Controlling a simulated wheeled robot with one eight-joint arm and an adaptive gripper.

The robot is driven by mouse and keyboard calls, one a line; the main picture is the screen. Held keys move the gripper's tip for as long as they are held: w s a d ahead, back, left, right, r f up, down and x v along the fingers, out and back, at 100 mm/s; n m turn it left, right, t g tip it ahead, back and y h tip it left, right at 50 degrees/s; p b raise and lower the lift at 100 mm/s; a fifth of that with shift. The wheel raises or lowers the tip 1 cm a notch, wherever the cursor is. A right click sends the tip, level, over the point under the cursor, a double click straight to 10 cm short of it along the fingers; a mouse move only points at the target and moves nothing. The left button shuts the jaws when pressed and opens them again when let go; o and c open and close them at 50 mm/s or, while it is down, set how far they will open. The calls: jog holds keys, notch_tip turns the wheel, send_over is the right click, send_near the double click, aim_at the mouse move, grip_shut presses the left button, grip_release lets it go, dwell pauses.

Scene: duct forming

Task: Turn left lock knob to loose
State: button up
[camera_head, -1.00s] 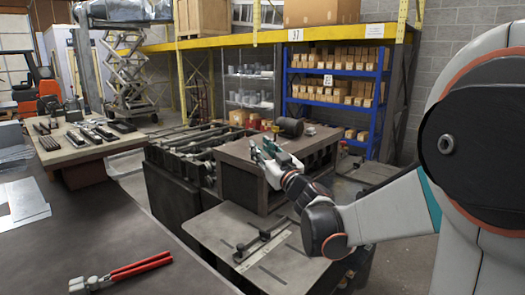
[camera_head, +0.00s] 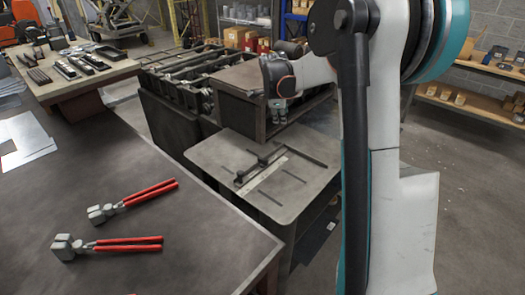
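A metal fence or gauge bar (camera_head: 262,174) lies across the slotted grey machine table in the middle of the head view. Two small black knob-like parts stand along it: the left one (camera_head: 240,179) and the right one (camera_head: 263,162). My gripper (camera_head: 280,118) points down beyond the bar, in front of the brown machine housing, above and to the right of both knobs. It appears apart from them. Its fingers are small and partly merged with the background, so their opening is unclear. The knobs' lock state cannot be seen.
A dark workbench (camera_head: 130,235) fills the left foreground, with two red-handled pliers (camera_head: 135,199) on it. The brown machine housing (camera_head: 241,85) stands behind the machine table (camera_head: 222,158). My arm hides much of the right side. Open floor (camera_head: 460,180) shows at right.

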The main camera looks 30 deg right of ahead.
aim_at(263, 162)
jog(key=s+a+f+m+g+y+p, duration=0.1)
jog(key=s+a+m+g+y, duration=0.25)
jog(key=a, duration=0.45)
jog(key=shift+g+y, duration=0.25)
jog(key=shift+g, duration=0.1)
notch_tip(263, 162, down, 14)
jog(key=b, duration=0.3)
jog(key=shift+w+r, duration=0.15)
grip_shut()
